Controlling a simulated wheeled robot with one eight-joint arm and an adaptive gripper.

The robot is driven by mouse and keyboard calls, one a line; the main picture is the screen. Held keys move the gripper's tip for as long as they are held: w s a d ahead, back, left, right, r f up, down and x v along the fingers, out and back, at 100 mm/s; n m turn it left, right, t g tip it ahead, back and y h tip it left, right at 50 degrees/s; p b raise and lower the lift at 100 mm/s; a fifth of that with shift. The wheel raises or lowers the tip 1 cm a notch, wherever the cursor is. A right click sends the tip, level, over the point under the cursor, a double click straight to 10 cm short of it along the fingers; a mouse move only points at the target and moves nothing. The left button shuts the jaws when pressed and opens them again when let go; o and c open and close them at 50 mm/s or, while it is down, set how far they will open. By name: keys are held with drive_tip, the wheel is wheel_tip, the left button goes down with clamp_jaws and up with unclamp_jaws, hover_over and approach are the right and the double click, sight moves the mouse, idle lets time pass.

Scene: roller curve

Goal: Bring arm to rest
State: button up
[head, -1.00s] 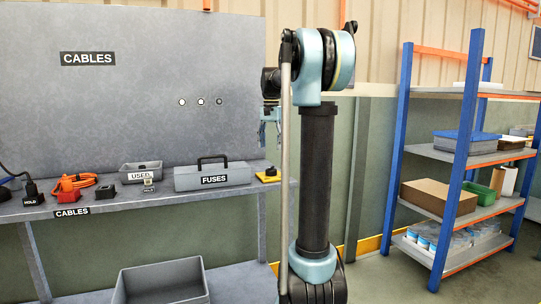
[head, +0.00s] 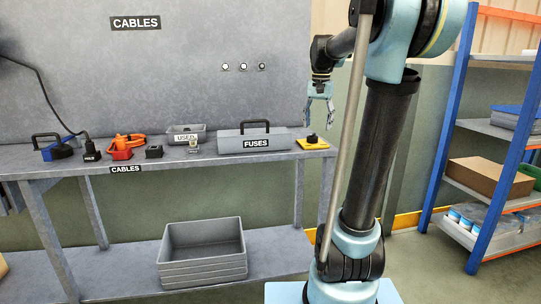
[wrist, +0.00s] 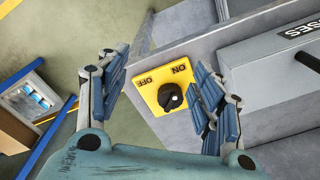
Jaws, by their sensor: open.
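My gripper (head: 319,102) hangs at the end of my arm, above the right end of the workbench (head: 200,163) in the head view. In the wrist view my gripper (wrist: 160,98) has its two fingers spread apart with nothing between them but the view of the bench below. A yellow switch plate with a black knob (wrist: 172,97) shows between and below the fingers, marked ON and OFF. The same yellow switch (head: 312,142) sits at the bench's right end in the head view. The gripper is above it and apart from it.
A grey FUSES box (head: 255,139), a grey USED tray (head: 187,134), a red holder with orange cable (head: 122,150) and a black plug (head: 91,151) stand on the bench. A grey bin (head: 203,252) is on the lower shelf. Blue-framed shelving (head: 465,140) stands at right.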

drive_tip(key=s+f+n+t, duration=0.1)
drive_tip(key=s+f+n, duration=0.4)
drive_tip(key=s+f, duration=2.1)
drive_tip(key=shift+s+f+t, duration=0.2)
drive_tip(key=shift+s+t, duration=0.1)
drive_tip(key=shift+s, duration=0.5)
